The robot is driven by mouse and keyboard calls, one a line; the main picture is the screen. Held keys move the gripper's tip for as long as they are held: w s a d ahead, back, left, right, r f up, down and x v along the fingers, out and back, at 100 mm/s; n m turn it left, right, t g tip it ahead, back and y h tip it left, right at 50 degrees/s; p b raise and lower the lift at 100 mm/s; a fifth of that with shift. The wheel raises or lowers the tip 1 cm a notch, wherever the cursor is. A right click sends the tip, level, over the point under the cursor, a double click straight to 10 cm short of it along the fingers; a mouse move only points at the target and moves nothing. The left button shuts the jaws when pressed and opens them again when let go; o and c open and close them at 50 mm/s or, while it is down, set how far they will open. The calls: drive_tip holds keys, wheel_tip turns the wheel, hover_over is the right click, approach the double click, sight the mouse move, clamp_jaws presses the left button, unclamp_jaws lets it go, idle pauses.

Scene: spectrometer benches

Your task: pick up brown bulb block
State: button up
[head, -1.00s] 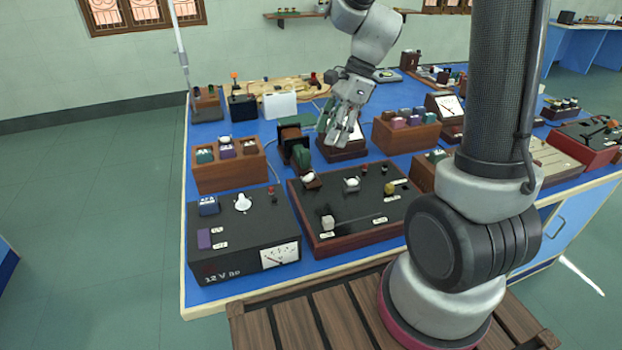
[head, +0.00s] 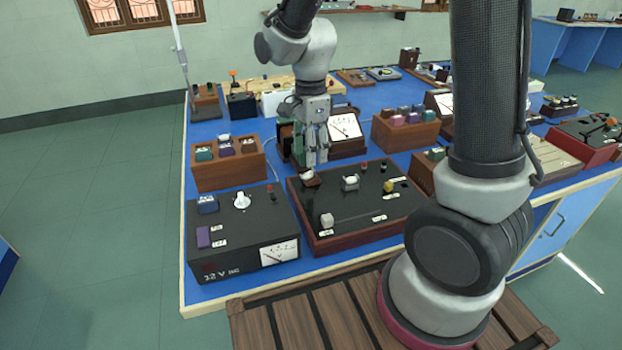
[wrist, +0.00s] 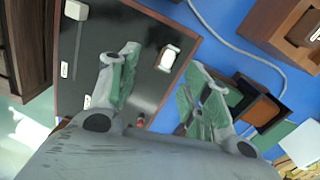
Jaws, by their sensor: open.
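The brown bulb block (head: 309,178) is a small brown block with a white bulb on top. It stands on the black panel (head: 335,240), near its far left corner in the head view. In the wrist view the white-topped block (wrist: 168,57) lies between my two fingers, toward the panel's edge. My gripper (head: 316,162) points down just above and behind the block. It is open and empty, with a clear gap between the fingertips (wrist: 163,60). The left finger covers part of the panel in the wrist view.
A black meter box (head: 240,240) is to the left. A wooden rack (head: 228,172) and a meter (head: 346,130) stand behind. A grey cable (wrist: 235,45) lies on the blue table.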

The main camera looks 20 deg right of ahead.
sight(311, 170)
drive_tip(key=shift+w+d+m, duration=0.25)
drive_tip(key=shift+w+m, duration=0.15)
drive_tip(key=shift+w+m+t, duration=0.15)
drive_tip(key=shift+m+t, duration=0.15)
wheel_tip(311, 170, down, 8)
drive_tip(key=shift+r, duration=0.1)
clamp_jaws()
